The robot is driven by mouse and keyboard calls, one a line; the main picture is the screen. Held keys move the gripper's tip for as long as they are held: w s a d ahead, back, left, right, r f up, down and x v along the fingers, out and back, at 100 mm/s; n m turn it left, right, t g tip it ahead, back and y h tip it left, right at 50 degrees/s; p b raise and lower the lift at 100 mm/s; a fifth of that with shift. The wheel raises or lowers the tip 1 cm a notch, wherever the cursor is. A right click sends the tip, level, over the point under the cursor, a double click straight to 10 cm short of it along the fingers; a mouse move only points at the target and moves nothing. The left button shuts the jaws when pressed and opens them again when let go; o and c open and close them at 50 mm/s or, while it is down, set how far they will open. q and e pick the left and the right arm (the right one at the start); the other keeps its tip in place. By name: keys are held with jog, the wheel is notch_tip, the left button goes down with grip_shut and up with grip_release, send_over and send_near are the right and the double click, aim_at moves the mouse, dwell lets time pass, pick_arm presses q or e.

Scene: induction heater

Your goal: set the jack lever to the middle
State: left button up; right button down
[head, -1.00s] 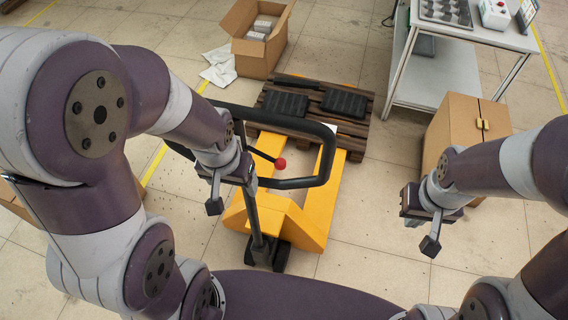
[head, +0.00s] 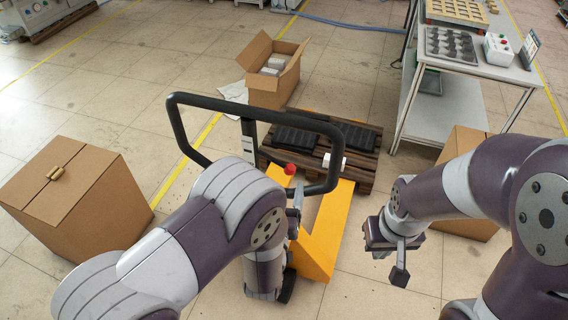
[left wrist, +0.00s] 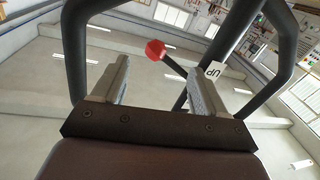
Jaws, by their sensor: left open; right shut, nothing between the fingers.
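The pallet jack has a black loop handle (head: 254,109) and yellow forks (head: 322,238). Its lever ends in a red knob (head: 290,169), seen inside the handle loop. In the left wrist view the red knob (left wrist: 155,50) is at the tip of a thin black rod, and a label reading "UP" (left wrist: 214,70) is by the rod's base. My left gripper (left wrist: 158,85) is open, with the knob appearing between and beyond its fingertips, apparently not touched. In the head view my left arm hides most of that gripper. My right gripper (head: 400,270) is shut and empty, right of the forks.
Black slabs (head: 295,140) lie on a wooden pallet (head: 365,174) behind the jack. An open carton (head: 275,90) stands behind it. A closed carton (head: 75,190) is at left, another (head: 463,226) behind my right arm. A workbench (head: 465,60) stands at back right.

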aim_at(286, 173)
pick_arm(q)
jog(key=w, duration=0.2)
jog(key=w+d+p, duration=0.1)
jog(key=w, duration=0.5)
jog(key=shift+w+d+p, duration=0.15)
jog(key=shift+w+p, duration=0.05)
jog(key=shift+p, duration=0.1)
jog(key=shift+w+f, duration=0.1)
jog(key=shift+w, duration=0.2)
